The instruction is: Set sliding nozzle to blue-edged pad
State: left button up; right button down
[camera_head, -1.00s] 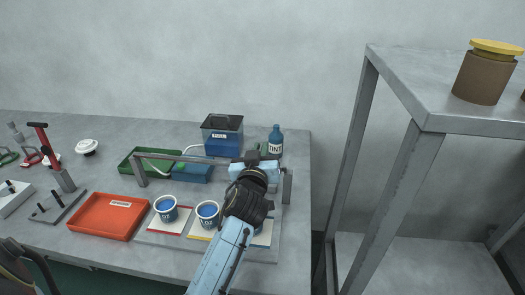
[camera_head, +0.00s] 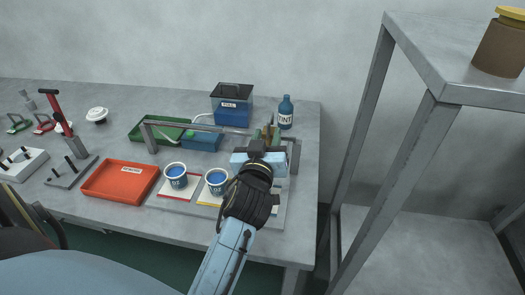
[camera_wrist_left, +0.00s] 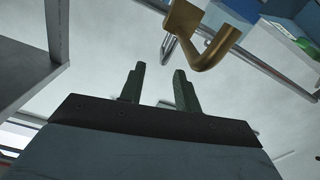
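The brass nozzle (camera_wrist_left: 213,48) hangs by the metal rail in the left wrist view, beyond my fingertips and to the right. My left gripper (camera_wrist_left: 159,70) has its two dark green fingers apart, with nothing between them. In the head view it reaches over the right part of the rail frame (camera_head: 188,128) and hides most of the nozzle. One blue-filled cup (camera_head: 175,175) stands on the red-edged pad (camera_head: 177,193), another (camera_head: 216,181) on the yellow-edged pad. My right gripper is out of view.
An orange tray (camera_head: 101,190) lies left of the cups. A metal shelf (camera_head: 440,78) stands at the right.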

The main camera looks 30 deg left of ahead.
pick_arm(q)
jog(key=v, duration=0.6)
dwell(0.4)
